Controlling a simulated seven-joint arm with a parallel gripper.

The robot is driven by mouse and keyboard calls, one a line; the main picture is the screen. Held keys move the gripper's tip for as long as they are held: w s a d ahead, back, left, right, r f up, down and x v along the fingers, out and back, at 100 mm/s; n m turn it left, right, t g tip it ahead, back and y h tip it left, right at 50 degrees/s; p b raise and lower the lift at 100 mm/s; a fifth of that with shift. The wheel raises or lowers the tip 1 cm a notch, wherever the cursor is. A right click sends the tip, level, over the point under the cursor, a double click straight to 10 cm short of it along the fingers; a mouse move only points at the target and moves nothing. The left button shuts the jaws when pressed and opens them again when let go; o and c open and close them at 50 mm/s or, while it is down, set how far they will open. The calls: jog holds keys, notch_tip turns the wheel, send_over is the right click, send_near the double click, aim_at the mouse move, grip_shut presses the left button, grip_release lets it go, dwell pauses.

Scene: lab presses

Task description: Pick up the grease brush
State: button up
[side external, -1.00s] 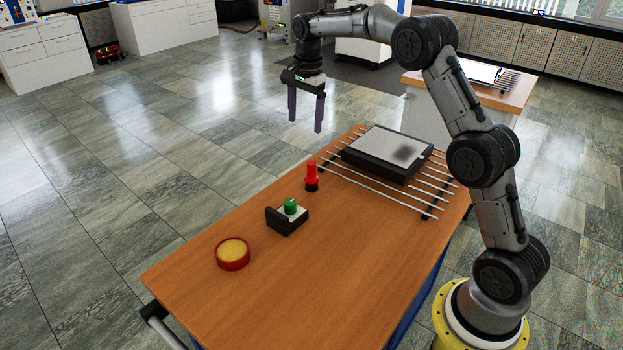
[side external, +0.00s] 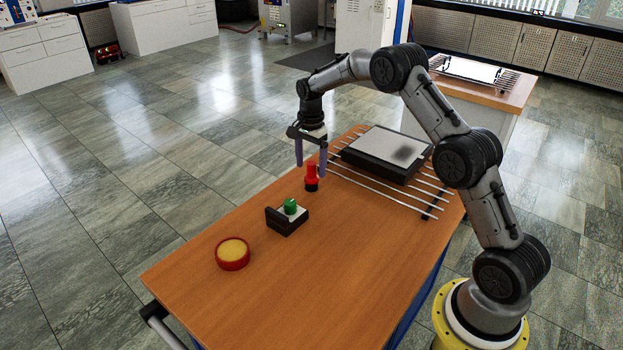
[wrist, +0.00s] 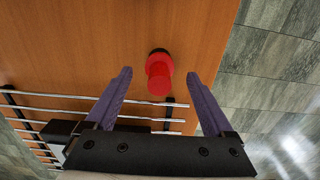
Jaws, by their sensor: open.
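The grease brush (side external: 311,174), a red upright handle on a dark base, stands on the wooden table (side external: 230,300). It also shows in the wrist view (wrist: 159,74), seen from above. My gripper (side external: 310,170) is open and pointing down at the brush. Its purple fingers show to either side of the brush in the side view. In the wrist view the brush appears between the open fingertips (wrist: 160,73), touching neither. How far down the brush the fingertips reach is hard to tell.
A dark block with a green knob (side external: 287,217) stands in front of the brush. A red round tin with yellow content (side external: 232,253) is farther toward the front left. Behind the brush, metal rods (side external: 385,192) lie by a dark flat plate with a light top (side external: 380,143).

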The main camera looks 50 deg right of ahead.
aim_at(311, 175)
notch_tip(311, 175, down, 4)
jog(key=shift+d+f, duration=0.1)
jog(key=shift+f, duration=0.05)
jog(key=shift+c, duration=0.2)
grip_shut()
